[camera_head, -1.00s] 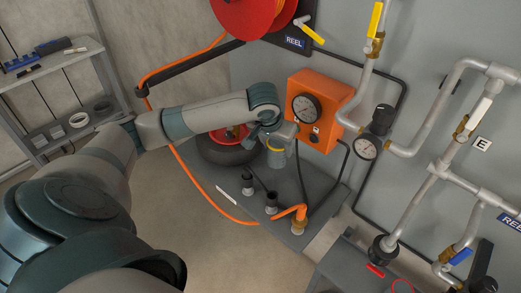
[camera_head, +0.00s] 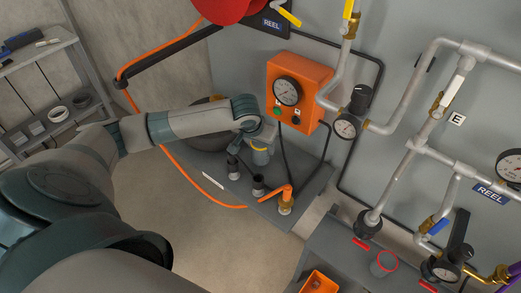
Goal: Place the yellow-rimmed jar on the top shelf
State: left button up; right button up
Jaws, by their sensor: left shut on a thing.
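The yellow-rimmed jar (camera_head: 261,158) is a small grey jar, with its yellow rim just under my left gripper (camera_head: 261,146). My left gripper is shut on it, near the orange gauge box and above or at the grey bench; I cannot tell whether the jar touches the bench. The fingers are small and partly hidden by the wrist. The top shelf (camera_head: 42,56) of the grey rack is at the far left, well away from the jar, with tools on it. My right gripper is not in view.
The orange gauge box (camera_head: 313,92) is behind the gripper. A red-rimmed jar (camera_head: 383,263) and an orange bin (camera_head: 319,284) are at lower right. Pipes cover the right wall.

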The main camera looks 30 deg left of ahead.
pick_arm(q)
notch_tip(320, 180, down, 3)
jog(key=shift+r+p, duration=0.2)
jog(key=shift+p, duration=0.1)
jog(key=shift+f, duration=0.2)
jog(key=o, duration=1.1)
jog(key=shift+c, duration=0.2)
jog(key=shift+r, duration=0.2)
